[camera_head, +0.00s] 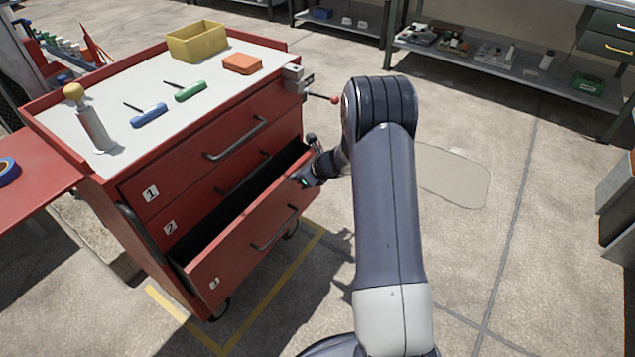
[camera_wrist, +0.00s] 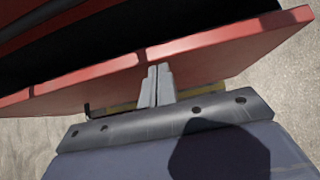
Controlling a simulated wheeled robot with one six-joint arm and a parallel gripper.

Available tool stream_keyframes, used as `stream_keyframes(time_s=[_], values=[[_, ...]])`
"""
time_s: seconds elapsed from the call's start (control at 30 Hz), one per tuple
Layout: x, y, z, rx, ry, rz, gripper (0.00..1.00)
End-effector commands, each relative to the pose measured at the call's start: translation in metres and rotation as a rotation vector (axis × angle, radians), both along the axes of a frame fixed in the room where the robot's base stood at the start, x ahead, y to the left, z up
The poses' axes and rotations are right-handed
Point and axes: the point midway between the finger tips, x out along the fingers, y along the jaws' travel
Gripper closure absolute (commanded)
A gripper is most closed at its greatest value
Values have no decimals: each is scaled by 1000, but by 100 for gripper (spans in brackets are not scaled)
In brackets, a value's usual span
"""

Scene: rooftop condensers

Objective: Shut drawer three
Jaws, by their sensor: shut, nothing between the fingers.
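The red tool cabinet (camera_head: 70,140) has drawers numbered 1, 2 and 3. Drawer three (camera_head: 225,262), the lowest, stands pulled out, with its dark inside showing behind the red front and a dark bar handle (camera_head: 275,229). Drawers one (camera_head: 185,165) and two (camera_head: 200,200) look shut. My gripper (camera_head: 304,181) is at the right end of drawer three's front, partly hidden by my arm. In the wrist view, the fingers (camera_wrist: 160,72) are shut together and empty, with their tips at the red drawer front (camera_wrist: 215,55). I cannot tell whether they touch it.
On the cabinet top are a yellow bin (camera_head: 198,42), an orange box (camera_head: 243,63), green (camera_head: 190,92) and blue (camera_head: 149,116) tools and a grey cylinder with a yellow knob (camera_head: 92,120). A vise (camera_head: 293,78) sits at its right corner. Floor to the right is open; shelves (camera_head: 500,62) stand behind.

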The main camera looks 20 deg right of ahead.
Motion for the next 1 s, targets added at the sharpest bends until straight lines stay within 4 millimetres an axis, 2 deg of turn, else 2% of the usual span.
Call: stream_keyframes(time_s=[0.1, 0.33, 1.0], values=[[16, 14, 2, -1, -1, 4, 100], [34, 27, 1, -1, 0, 1, 100], [36, 26, -1, -1, 1, 0, 100]])
